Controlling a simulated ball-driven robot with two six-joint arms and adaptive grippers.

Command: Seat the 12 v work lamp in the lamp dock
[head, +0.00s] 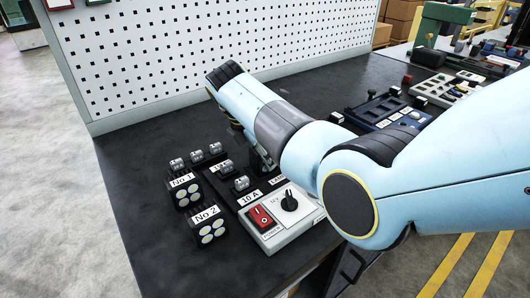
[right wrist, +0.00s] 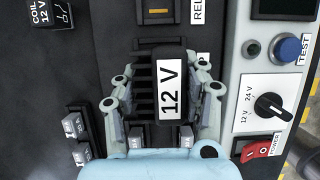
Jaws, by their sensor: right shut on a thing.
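The 12 V work lamp (right wrist: 168,88) is a black finned block with a white "12 V" label in the right wrist view. My right gripper (right wrist: 162,95) is shut on it, a finger on each side. In the head view my right gripper (head: 262,158) is mostly hidden behind my own arm, over the black board, and the lamp cannot be made out there. I cannot make out the lamp dock for sure; the held lamp hides what lies under it. I cannot tell whether the lamp touches the board. My left gripper is not in view.
Lamps No 1 (head: 184,191) and No 2 (head: 208,226) stand left of the board. A grey control box (head: 281,218) has a red power switch and a knob. Small plugs (right wrist: 72,126) sit nearby. A pegboard (head: 190,50) rises behind. The table's left front is clear.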

